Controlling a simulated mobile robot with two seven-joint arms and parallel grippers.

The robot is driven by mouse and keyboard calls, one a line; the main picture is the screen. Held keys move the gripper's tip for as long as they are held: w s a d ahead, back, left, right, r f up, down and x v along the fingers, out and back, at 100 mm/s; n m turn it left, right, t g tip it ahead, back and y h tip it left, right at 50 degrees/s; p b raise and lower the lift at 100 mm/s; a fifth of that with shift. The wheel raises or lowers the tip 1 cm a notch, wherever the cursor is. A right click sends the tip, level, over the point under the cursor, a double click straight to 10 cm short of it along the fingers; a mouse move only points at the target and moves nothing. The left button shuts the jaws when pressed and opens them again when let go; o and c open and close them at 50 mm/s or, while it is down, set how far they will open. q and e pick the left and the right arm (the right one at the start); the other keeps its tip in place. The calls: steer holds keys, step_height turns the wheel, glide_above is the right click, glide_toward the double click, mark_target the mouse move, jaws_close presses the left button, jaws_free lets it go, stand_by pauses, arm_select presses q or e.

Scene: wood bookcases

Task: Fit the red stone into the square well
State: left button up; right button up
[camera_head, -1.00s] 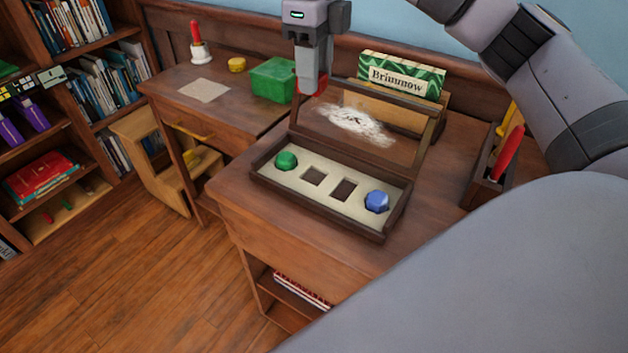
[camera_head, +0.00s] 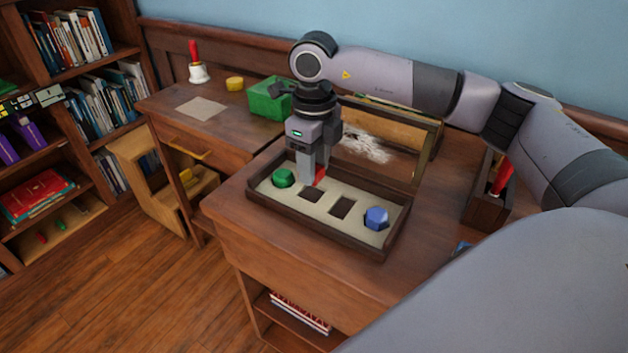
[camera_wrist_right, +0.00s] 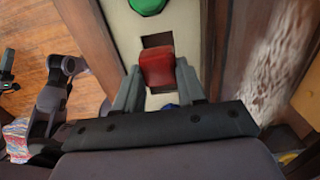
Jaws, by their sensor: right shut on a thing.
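My right gripper (camera_head: 315,178) is shut on the red stone (camera_head: 320,174) and holds it above the tray (camera_head: 330,226), over the two empty wells. In the right wrist view the red stone (camera_wrist_right: 157,67) sits between the fingertips, with a dark well (camera_wrist_right: 156,41) partly showing behind it. The tray has a square-looking left well (camera_head: 311,194) and a second dark well (camera_head: 342,208). A green stone (camera_head: 283,177) sits at the tray's left end and a blue stone (camera_head: 376,218) at its right end. My left gripper is not clearly seen.
The tray's raised lid (camera_head: 431,150) stands open behind it. A green box (camera_head: 268,97) is at the back left. A dark holder (camera_head: 487,210) with a red-handled thing stands to the right. The desk right of the tray is mostly clear.

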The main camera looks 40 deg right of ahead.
step_height(320, 180, down, 4)
steer(key=shift+f, duration=0.15)
steer(key=shift+f, duration=0.15)
steer(key=o, duration=1.1)
steer(key=shift+c, duration=0.2)
steer(key=shift+r, duration=0.5)
step_height(320, 180, up, 12)
steer(key=shift+f, duration=0.25)
steer(key=shift+f, duration=0.1)
